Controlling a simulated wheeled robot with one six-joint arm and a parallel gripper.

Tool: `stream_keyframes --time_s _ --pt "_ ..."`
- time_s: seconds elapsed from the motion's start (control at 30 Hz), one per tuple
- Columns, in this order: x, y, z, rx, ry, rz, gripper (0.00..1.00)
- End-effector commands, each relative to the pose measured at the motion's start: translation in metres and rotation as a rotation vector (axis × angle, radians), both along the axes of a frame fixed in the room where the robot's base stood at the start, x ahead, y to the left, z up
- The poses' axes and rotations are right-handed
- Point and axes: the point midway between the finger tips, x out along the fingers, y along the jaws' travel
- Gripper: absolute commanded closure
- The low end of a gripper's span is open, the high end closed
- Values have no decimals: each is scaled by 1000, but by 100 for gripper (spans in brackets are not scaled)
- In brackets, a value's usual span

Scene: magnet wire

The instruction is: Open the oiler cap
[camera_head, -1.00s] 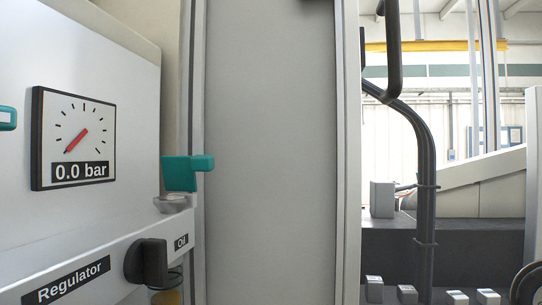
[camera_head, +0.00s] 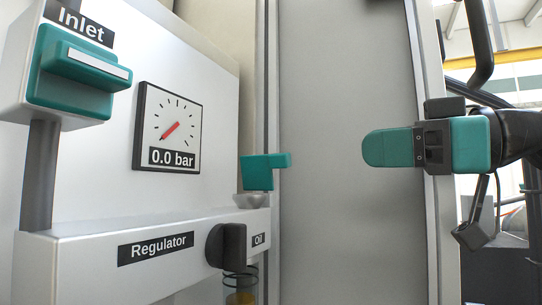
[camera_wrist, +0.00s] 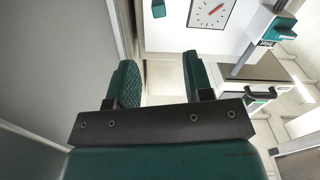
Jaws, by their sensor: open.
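The oiler cap (camera_head: 258,172) is a teal block with a short tab pointing right. It sits on a small grey cup (camera_head: 251,200) above the Oil label, at the right end of the regulator housing. A teal block that looks like the same cap (camera_wrist: 158,8) shows at the top of the wrist view, partly cut off. My gripper (camera_head: 372,148) is to the right of the cap, clear of it, with its teal fingers pointing left. In the wrist view its two fingers (camera_wrist: 160,75) are apart with nothing between them.
A gauge (camera_head: 167,127) reading 0.0 bar is left of the cap. A black regulator knob (camera_head: 226,245) sits below the cap, near a bowl with yellow liquid (camera_head: 240,298). The teal Inlet handle (camera_head: 78,72) is at upper left. A grey panel (camera_head: 335,230) stands behind my gripper.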

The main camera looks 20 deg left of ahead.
Motion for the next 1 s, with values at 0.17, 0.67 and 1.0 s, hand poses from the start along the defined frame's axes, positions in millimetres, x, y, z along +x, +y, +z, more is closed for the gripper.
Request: stream_keyframes --time_s 0.17,0.67,1.0 --pt "2 43 0 -2 3 8 53" --pt "10 136 0 -2 2 1 53" --pt "11 146 0 -3 3 -1 53"
